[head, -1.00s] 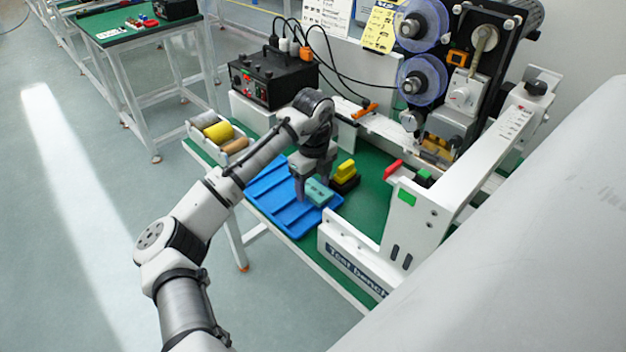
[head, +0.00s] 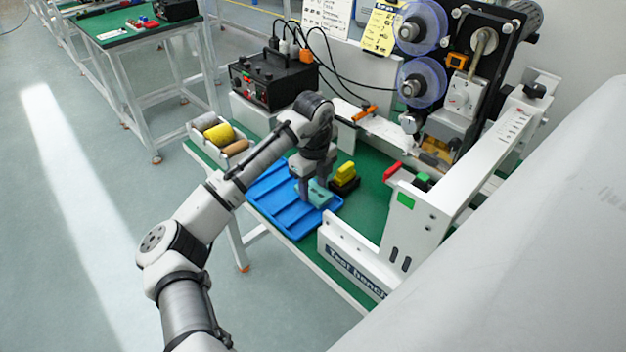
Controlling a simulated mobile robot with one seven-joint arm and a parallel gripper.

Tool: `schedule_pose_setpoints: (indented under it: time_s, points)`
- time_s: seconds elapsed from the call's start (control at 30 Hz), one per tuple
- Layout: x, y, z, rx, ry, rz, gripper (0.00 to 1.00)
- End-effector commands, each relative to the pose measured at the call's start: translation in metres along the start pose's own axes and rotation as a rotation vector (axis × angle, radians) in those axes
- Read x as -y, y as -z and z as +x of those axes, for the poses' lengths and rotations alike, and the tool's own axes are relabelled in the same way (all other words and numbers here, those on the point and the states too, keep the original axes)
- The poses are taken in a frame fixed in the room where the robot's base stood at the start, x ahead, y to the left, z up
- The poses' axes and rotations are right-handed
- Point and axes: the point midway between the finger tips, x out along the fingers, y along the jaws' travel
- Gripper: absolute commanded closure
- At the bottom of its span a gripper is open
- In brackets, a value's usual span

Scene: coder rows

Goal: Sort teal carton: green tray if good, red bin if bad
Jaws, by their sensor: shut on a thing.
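The teal carton (head: 319,196) is a small box at the right part of the blue tray (head: 283,214). My gripper (head: 311,192) points down over the carton and is shut on it. The gripper and wrist hide part of the carton. I cannot tell whether the carton touches the tray or is just above it. No green tray or red bin can be made out in this view. The good or bad state of the carton cannot be told from here.
A yellow block on a black base (head: 344,177) stands close right of my gripper. A white box with rolls (head: 217,137) is at the left. A black power unit (head: 271,79) stands behind. The white test bench machine (head: 430,205) bounds the right side.

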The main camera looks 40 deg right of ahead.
Motion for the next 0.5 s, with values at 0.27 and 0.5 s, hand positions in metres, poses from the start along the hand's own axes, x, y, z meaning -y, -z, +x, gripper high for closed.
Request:
schedule_pose_setpoints:
  time_s: [0.27,0.5]
  points:
    - [0.000,0.000,-0.016,0.000,0.000,0.000,0.66]
    - [0.000,0.000,-0.030,-0.001,0.000,0.000,0.66]
